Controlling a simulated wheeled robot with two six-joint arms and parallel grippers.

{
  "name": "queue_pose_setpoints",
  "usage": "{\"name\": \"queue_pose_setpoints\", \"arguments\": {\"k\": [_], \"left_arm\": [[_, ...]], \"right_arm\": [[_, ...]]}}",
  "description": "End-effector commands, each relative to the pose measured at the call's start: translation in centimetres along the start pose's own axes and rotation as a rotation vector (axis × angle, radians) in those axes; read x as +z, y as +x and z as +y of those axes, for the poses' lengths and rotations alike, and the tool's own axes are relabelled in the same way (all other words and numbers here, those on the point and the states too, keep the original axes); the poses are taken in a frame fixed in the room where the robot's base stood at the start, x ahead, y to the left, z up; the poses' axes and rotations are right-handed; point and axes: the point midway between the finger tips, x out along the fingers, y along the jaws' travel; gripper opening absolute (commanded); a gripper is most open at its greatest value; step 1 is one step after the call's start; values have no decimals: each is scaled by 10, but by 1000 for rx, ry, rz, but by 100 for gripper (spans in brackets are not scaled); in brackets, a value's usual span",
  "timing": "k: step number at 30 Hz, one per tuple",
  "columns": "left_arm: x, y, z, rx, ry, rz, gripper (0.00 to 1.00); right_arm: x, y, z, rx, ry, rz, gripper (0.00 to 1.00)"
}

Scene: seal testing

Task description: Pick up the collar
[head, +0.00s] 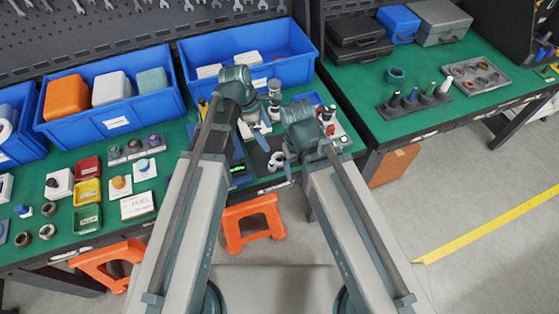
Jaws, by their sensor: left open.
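Several ring-shaped parts could be the collar, and I cannot tell which one it is. A teal ring (396,75) lies on the right bench. Two small dark rings, a brownish one (47,231) and a darker one (23,239), lie at the front left of the left bench. My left gripper (262,133) is open over the middle of the left bench, by small metal parts. My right gripper (283,166) is close to it, near the bench's front edge, and too small to read. My arms partly hide the bench under them.
Blue bins (112,119) line the back of the left bench. Red, yellow and green trays (87,192) stand at its left. The right bench holds a peg rack (415,104), a grey parts tray (478,73) and cases (357,38). Orange stools (252,222) stand below.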

Motion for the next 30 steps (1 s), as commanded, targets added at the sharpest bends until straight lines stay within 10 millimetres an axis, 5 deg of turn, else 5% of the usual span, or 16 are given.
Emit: {"name": "queue_pose_setpoints", "arguments": {"k": [13,30], "left_arm": [[-2,69,0,0,3,1,100],[-2,97,0,0,2,1,100]], "right_arm": [[-4,66,-6,0,0,0,83],[-6,93,-9,0,0,0,83]]}}
